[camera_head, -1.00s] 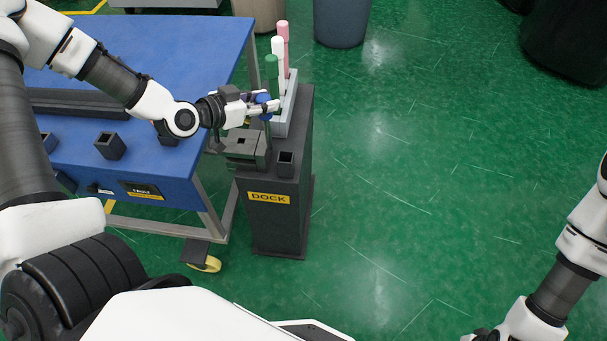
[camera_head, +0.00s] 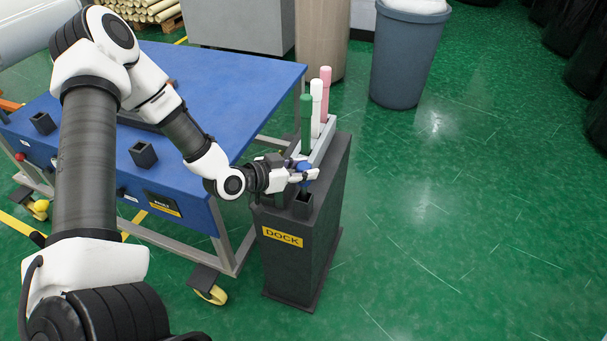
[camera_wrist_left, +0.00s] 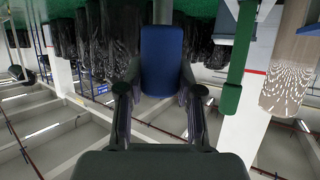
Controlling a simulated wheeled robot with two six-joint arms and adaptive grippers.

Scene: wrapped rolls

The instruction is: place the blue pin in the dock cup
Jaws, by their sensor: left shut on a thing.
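The blue pin (camera_head: 305,167) is held by my left gripper (camera_head: 302,175), which is shut on it at the dock stand. In the left wrist view the blue pin (camera_wrist_left: 162,60) sits between the two fingers of my left gripper (camera_wrist_left: 160,92). The dock cup (camera_head: 302,206) is a small dark square cup on top of the dock stand (camera_head: 300,250), in front of the rack. The pin is right over the cup. Its lower end is partly hidden, so I cannot tell whether it has entered the cup. My right gripper is out of view.
A grey rack (camera_head: 322,145) behind the cup holds a green pin (camera_head: 306,124), a white pin (camera_head: 316,105) and a pink pin (camera_head: 325,95). A blue table (camera_head: 215,85) with small dark cups (camera_head: 143,153) stands left. Green floor at right is clear.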

